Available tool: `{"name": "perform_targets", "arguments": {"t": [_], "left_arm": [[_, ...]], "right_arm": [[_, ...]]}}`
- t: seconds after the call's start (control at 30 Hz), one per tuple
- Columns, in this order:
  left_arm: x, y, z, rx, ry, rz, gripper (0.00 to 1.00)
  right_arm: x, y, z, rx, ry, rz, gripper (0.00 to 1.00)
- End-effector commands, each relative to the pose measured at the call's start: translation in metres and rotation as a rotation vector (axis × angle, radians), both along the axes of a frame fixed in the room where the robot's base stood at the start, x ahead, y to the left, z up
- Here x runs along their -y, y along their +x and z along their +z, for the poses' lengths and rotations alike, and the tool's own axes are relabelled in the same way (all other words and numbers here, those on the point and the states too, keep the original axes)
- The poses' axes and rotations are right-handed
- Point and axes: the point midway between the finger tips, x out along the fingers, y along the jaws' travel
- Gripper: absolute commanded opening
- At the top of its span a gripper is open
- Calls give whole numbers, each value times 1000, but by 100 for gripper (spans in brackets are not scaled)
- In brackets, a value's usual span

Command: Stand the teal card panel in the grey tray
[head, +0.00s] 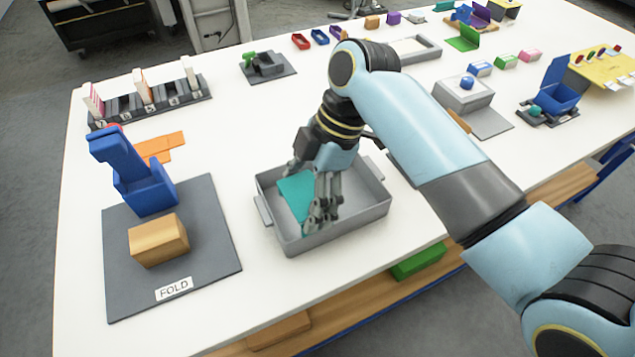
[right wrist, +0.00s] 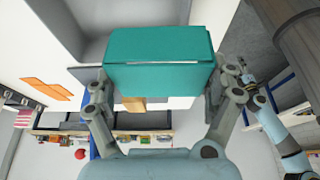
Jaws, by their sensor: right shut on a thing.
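The teal card panel (head: 295,194) is inside the grey tray (head: 350,222), partly hidden behind my right gripper (head: 319,214). The gripper points down into the tray from above, with its fingers shut on the panel. My left gripper is not in view.
A dark FOLD mat (head: 118,290) lies left of the tray, with a wooden block (head: 158,240) and a blue stand (head: 140,180). A slotted rack (head: 150,105) with cards is behind it. White table is bare in front of the tray.

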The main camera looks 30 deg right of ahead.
Motion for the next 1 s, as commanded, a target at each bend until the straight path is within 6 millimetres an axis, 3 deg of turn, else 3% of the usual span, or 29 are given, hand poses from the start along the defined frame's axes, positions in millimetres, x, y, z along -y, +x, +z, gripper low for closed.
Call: {"name": "perform_targets", "arguments": {"t": [0.1,0.3,0.47,0.8,1.0], "left_arm": [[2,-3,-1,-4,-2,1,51],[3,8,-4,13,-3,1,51],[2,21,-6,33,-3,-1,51],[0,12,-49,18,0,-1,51],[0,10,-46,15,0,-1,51]], "right_arm": [[26,20,-18,-1,-5,-3,68],[50,42,-39,1,-1,-3,68],[55,46,-45,1,0,-3,68],[54,45,-85,2,0,-2,68],[54,45,-82,1,-1,-2,64]]}}
